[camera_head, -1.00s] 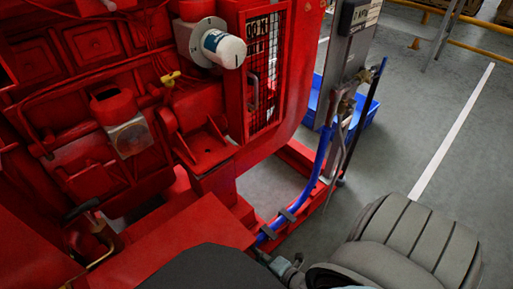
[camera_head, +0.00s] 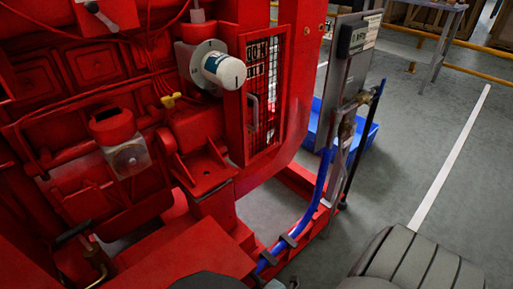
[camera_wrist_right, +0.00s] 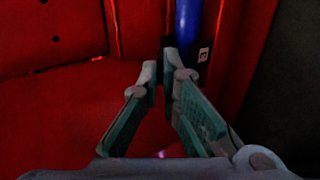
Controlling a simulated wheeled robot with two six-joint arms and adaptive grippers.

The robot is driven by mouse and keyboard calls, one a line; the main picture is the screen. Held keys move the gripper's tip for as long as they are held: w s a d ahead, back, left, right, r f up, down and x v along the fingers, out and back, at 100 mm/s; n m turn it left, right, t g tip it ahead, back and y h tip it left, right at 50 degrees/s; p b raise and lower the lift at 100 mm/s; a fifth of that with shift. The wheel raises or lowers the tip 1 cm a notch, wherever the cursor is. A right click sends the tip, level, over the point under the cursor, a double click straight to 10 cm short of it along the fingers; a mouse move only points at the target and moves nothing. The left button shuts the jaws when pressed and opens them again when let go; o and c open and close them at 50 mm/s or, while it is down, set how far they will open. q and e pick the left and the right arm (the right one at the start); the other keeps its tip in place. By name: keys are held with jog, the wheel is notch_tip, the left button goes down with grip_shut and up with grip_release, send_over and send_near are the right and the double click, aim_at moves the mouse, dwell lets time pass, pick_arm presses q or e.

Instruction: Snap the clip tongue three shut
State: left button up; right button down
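A blue hose (camera_head: 322,190) runs down and along the red base frame in the head view. Dark clips hold it, one (camera_head: 288,240) higher and one (camera_head: 267,257) lower; I cannot tell which is clip three or make out its tongue. In the right wrist view the blue hose (camera_wrist_right: 187,25) rises behind the fingertips against red metal. My right gripper (camera_wrist_right: 161,72) has its fingertips close together, nearly meeting, with nothing visible between them. It lies just in front of the hose; contact cannot be told. My left gripper is out of view.
The red engine (camera_head: 100,150) with a white filter (camera_head: 222,70) fills the left. A grey panel post (camera_head: 345,80) and blue bin (camera_head: 358,136) stand behind. Grey floor (camera_head: 430,130) is open at right.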

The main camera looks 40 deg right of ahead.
jog(key=shift+s+f, duration=0.35)
jog(key=shift+f, duration=0.2)
jog(key=c, duration=1.8)
grip_release()
jog(key=shift+s, duration=0.1)
jog(key=v, duration=1.1)
jog(key=shift+s+r, duration=0.25)
jog(key=shift+s, duration=0.1)
jog(key=shift+c, duration=0.4)
